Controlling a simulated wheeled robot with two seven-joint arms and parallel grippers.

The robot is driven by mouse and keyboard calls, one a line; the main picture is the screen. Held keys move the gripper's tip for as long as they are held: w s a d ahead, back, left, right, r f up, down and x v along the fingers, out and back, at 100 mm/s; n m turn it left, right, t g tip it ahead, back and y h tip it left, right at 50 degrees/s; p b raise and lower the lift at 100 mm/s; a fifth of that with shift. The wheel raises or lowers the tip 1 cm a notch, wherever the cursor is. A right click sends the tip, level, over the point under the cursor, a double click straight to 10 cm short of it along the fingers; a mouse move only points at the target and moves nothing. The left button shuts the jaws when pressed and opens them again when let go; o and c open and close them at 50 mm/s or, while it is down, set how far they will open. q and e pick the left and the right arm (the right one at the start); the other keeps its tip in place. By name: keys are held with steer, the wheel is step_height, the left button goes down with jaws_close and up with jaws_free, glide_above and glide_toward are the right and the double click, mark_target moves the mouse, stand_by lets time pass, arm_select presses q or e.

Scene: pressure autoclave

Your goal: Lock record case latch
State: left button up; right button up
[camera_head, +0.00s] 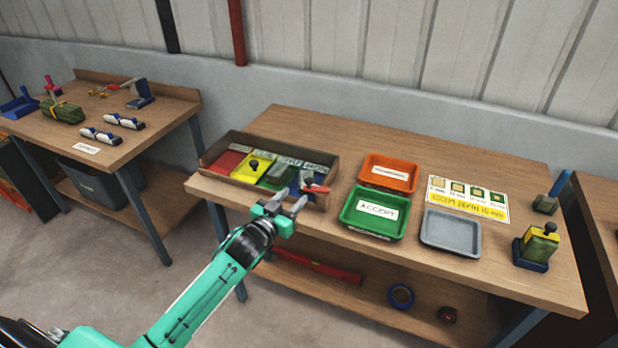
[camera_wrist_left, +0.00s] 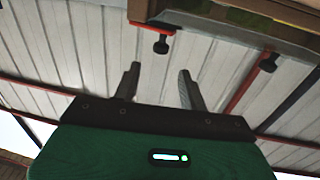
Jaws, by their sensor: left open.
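The record case (camera_head: 215,155) is a shallow brown box at the left of the middle bench, with red, yellow, green and blue sections showing from above. A red latch lever (camera_head: 316,188) is at its near right corner, partly behind my gripper. My right gripper is not in view.
Right of the case are an orange tray (camera_head: 388,160), a green tray (camera_head: 348,215), a grey tray (camera_head: 450,247) and a depth card (camera_head: 468,183). A yellow-green block (camera_head: 540,243) stands at the bench's right end. A second bench (camera_head: 95,155) is at the left.

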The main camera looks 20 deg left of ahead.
mark_target(310, 178)
arm_select(q)
steer(key=w, duration=0.3)
steer(key=w+d+p, duration=0.1)
steer(key=w, duration=0.5)
steer(key=shift+w+d, duration=0.1)
steer(key=shift+d, duration=0.2)
steer(key=shift+c, duration=0.2)
jaws_close()
steer(key=shift+w+r+m+h+p, duration=0.15)
steer(key=shift+m+h+p, duration=0.15)
steer(key=shift+m+p, duration=0.1)
steer(key=shift+w+a+m+g+h, duration=0.15)
steer(key=shift+m+g+h, duration=0.2)
steer(key=shift+h, duration=0.35)
steer(key=shift+w+m+g+h, duration=0.35)
steer(key=shift+m+h, duration=0.5)
steer(key=shift+h, duration=0.35)
steer(key=shift+o, duration=0.2)
jaws_free()
